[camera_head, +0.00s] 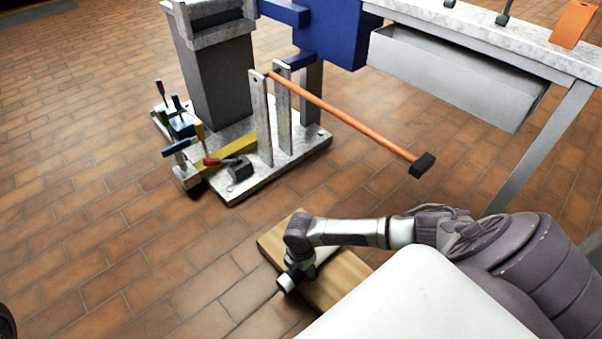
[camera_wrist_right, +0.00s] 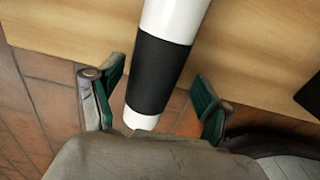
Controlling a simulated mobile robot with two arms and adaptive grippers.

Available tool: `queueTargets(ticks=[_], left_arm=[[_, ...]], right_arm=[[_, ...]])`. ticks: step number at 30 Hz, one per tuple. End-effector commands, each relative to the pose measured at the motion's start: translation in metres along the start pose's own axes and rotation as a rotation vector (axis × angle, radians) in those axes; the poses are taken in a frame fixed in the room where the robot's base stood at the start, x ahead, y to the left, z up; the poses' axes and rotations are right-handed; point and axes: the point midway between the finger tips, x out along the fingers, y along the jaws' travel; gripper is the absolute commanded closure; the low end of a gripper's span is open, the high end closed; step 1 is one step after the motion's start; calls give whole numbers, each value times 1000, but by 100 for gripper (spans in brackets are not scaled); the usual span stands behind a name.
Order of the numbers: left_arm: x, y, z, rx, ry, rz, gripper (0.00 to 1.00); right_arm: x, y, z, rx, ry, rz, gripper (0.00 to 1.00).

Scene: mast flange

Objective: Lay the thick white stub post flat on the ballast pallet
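The thick white stub post (camera_wrist_right: 160,70) has a broad black band and slants between the fingers of my right gripper (camera_wrist_right: 157,98) in the right wrist view. The fingers, with green pads, stand apart with gaps on both sides of the post; the gripper is open. One end of the post (camera_head: 286,284) shows below my right gripper (camera_head: 296,272) in the head view, near the left edge of the wooden ballast pallet (camera_head: 345,280). The post looks lying over the wood, its end past the edge; whether it touches is unclear.
A metal base plate (camera_head: 290,170) with clamps, two uprights and an orange bar (camera_head: 350,120) with a black end stands beyond the pallet. A grey workbench (camera_head: 455,80) is at upper right. Brick floor left of the pallet is clear.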

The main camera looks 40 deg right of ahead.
Motion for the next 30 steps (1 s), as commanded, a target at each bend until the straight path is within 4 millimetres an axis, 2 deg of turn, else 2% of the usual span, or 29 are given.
queueTargets(ticks=[6, 10, 21, 25, 30], left_arm=[[0, -1, -1, 1, 4, -2, 50], [0, -1, -1, 1, 3, -2, 50], [0, 0, 0, 0, 2, -1, 50], [0, 0, 0, 0, 1, -1, 50], [0, 0, 0, 0, 1, -1, 50]], right_arm=[[-1, 0, 0, 0, 0, -1, 22], [-12, 0, 1, -1, 0, 1, 22], [-87, 1, 1, -1, -1, 3, 22], [-106, 0, 0, -1, 0, 2, 22], [-119, 0, 0, 0, 0, 1, 22]])
